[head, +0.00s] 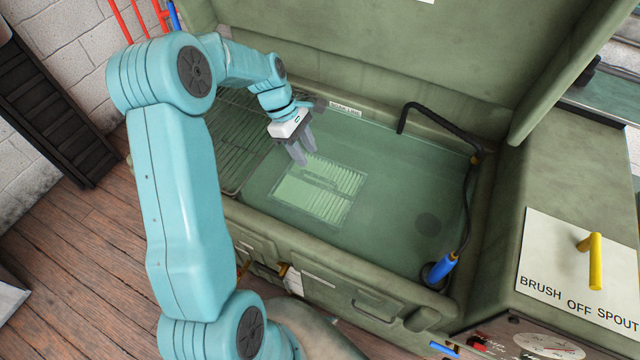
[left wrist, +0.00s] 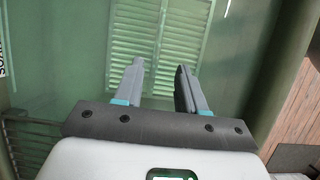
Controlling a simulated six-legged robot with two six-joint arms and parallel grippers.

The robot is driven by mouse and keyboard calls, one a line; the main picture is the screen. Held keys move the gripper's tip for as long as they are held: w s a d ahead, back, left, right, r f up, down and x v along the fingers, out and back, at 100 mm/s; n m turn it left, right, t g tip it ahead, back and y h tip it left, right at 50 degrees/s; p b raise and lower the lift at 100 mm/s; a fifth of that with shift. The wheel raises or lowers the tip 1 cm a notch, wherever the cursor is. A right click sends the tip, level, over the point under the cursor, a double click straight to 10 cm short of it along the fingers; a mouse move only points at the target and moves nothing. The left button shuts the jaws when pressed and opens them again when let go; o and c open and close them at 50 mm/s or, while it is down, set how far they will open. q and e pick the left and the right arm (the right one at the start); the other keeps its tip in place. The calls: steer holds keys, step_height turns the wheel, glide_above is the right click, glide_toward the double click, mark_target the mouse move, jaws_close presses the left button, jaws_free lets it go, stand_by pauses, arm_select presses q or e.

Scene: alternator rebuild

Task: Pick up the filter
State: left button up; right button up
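The filter (head: 325,204) is a pale green, pleated rectangular panel in a clear frame. It lies in the greenish liquid of the wash basin in the head view. It also shows in the left wrist view (left wrist: 136,50), beyond the fingers. My left gripper (head: 304,155) is above the filter's far edge, with its fingers pointing down toward it. In the left wrist view the two fingers (left wrist: 160,80) stand apart with nothing between them. I cannot tell how far above the filter the fingertips are. My right gripper is not in view.
The green wash basin (head: 290,245) has raised walls and an open lid (head: 400,55) behind. A wire rack (head: 228,150) is at its left. A black hose with a blue brush handle (head: 440,268) runs along the right side. A yellow lever (head: 596,262) stands at right.

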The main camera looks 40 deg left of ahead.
mark_target(318, 177)
arm_select(q)
steer(key=x, duration=0.4)
steer(key=shift+w+a, duration=0.15)
steer(key=shift+w, duration=0.1)
steer(key=shift+f, duration=0.4)
steer(key=shift+s+d, duration=0.2)
steer(key=p+x, duration=0.1)
steer(key=x, duration=0.4)
steer(key=shift+w+f, duration=0.1)
steer(key=shift+f, duration=0.05)
jaws_close()
